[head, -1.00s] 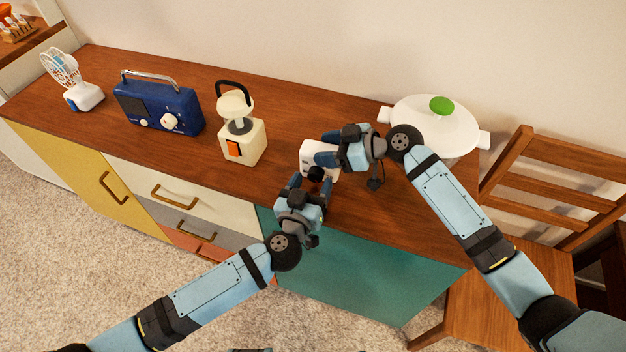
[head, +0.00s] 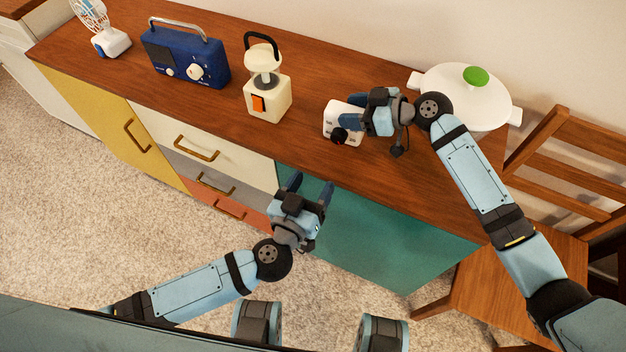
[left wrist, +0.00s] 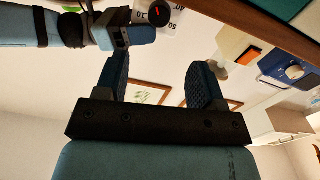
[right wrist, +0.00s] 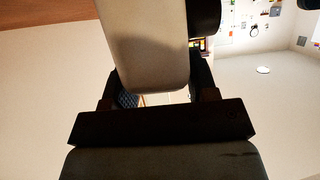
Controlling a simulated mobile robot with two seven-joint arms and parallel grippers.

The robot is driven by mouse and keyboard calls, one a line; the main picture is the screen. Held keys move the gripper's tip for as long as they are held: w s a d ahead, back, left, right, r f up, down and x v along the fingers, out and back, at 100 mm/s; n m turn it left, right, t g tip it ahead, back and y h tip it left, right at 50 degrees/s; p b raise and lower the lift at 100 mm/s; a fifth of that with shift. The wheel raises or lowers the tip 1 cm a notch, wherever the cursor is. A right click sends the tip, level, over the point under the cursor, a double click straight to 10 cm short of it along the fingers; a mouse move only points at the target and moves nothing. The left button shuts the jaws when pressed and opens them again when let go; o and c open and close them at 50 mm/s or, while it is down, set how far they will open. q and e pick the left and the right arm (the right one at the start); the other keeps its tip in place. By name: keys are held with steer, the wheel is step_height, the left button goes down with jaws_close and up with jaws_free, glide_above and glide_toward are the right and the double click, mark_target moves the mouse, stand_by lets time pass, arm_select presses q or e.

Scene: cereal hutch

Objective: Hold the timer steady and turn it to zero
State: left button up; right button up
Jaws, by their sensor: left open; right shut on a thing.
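The white timer (head: 334,113) with a black knob (head: 339,135) on its front stands on the wooden cabinet top near its front edge. It also shows in the left wrist view, where the knob (left wrist: 159,14) carries a red mark and numbers show beside it. My right gripper (head: 357,112) is shut on the timer body from the right; in the right wrist view the pale timer (right wrist: 145,50) fills the space between the fingers. My left gripper (head: 310,187) is open and empty, in front of the teal cabinet door, below the timer and apart from it.
A cream appliance with an orange switch (head: 267,95) stands left of the timer, with a blue radio (head: 187,55) and a fan (head: 101,35) farther left. A white pot with a green knob (head: 465,98) stands behind my right arm. A wooden chair (head: 545,235) is at the right.

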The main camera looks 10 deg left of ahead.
mark_target(337, 141)
arm_select(q)
steer(key=w+d, duration=0.1)
steer(key=w, duration=0.2)
steer(key=w+d+m+y, duration=0.1)
steer(key=w, duration=0.3)
steer(key=w+d+m, duration=0.1)
steer(key=w+d, duration=0.1)
steer(key=w, duration=0.2)
steer(key=shift+r+y, duration=0.1)
steer(key=shift+y, duration=0.3)
steer(key=c, duration=0.9)
steer(key=shift+n, duration=1.6)
steer(key=shift+c, duration=0.2)
steer(key=o, duration=0.9)
steer(key=shift+o, duration=0.2)
